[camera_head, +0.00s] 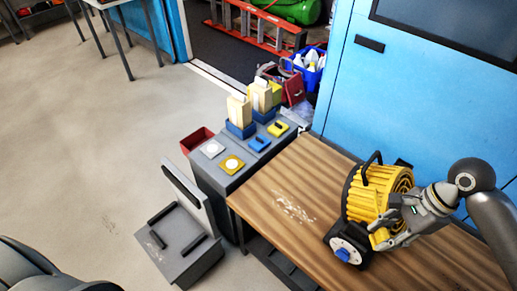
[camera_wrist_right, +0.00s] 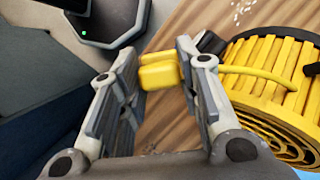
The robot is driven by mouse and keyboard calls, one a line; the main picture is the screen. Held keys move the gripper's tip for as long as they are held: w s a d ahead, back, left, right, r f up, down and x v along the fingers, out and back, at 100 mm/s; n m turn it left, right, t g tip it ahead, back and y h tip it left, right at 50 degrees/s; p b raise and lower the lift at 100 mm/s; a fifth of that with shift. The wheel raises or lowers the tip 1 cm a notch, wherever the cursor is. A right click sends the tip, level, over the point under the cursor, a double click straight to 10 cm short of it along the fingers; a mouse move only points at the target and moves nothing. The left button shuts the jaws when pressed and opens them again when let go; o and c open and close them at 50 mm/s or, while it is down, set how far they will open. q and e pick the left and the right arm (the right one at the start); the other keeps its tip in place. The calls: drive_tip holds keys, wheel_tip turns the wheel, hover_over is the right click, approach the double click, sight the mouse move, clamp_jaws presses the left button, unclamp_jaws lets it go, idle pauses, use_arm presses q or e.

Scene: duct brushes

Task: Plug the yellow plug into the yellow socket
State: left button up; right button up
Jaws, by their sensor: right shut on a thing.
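My right gripper (camera_head: 392,238) is at the near side of a yellow cable reel (camera_head: 366,197) on the wooden bench. In the right wrist view, my right gripper (camera_wrist_right: 158,62) is shut on the yellow plug (camera_wrist_right: 160,73), which sits between the fingertips. A yellow cable (camera_wrist_right: 250,73) runs from beside the plug to the reel (camera_wrist_right: 270,90). A second yellow plate with a dark part (camera_head: 278,128) lies farther back. My left gripper is not in view.
A white plate (camera_head: 212,149) and a blue plate (camera_head: 259,143) share the grey box top with blue holders of cream pieces (camera_head: 241,112). The bench (camera_head: 285,185) is clear left of the reel. A blue cabinet (camera_head: 340,95) stands behind.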

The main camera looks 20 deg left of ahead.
drive_tip(key=s+f+n+g+h, duration=0.3)
drive_tip(key=s+f+n, duration=0.3)
drive_tip(key=n, duration=0.7)
drive_tip(key=shift+s+d+h+b, duration=0.15)
drive_tip(key=shift+s+h+b, duration=0.25)
drive_tip(key=shift+s, duration=0.8)
